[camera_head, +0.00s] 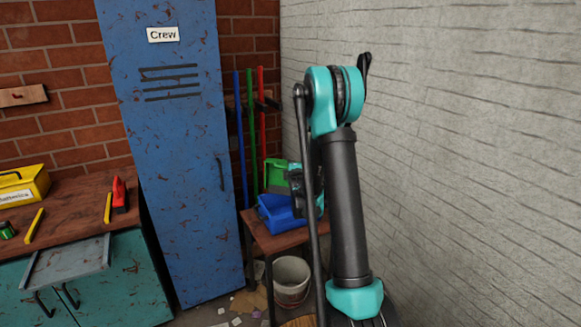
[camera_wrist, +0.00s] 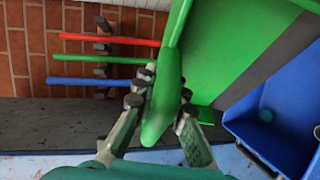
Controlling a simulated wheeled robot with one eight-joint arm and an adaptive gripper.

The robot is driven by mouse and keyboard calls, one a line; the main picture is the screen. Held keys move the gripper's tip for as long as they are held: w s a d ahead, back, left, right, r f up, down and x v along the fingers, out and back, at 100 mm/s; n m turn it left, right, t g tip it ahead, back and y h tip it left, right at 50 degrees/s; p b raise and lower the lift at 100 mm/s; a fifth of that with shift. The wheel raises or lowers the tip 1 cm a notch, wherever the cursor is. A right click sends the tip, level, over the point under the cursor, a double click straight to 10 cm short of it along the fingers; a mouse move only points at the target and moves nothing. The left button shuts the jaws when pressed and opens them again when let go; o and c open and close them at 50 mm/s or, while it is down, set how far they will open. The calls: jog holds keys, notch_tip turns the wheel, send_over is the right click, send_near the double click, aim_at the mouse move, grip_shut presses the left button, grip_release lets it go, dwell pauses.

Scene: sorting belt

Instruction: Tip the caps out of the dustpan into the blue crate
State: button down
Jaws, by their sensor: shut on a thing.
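My gripper (camera_wrist: 162,106) is shut on the handle of the green dustpan (camera_wrist: 168,85) in the wrist view. The pan's broad green face (camera_wrist: 228,38) spreads to the upper right. In the head view the dustpan (camera_head: 275,172) is above and slightly behind the blue crate (camera_head: 275,222), held up off it, and my arm hides most of the gripper. The blue crate also shows at the right of the wrist view (camera_wrist: 245,128). I cannot see any caps in the dustpan.
The crate stands on a small wooden table (camera_head: 277,243) near the white wall. Blue, green and red poles (camera_head: 250,130) stand behind it, beside the blue locker (camera_head: 175,150). A white bucket (camera_head: 291,280) and litter are on the floor.

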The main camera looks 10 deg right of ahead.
dwell(0.9)
jog(key=shift+r, duration=0.1)
jog(key=shift+r, duration=0.9)
jog(key=shift+f, duration=1)
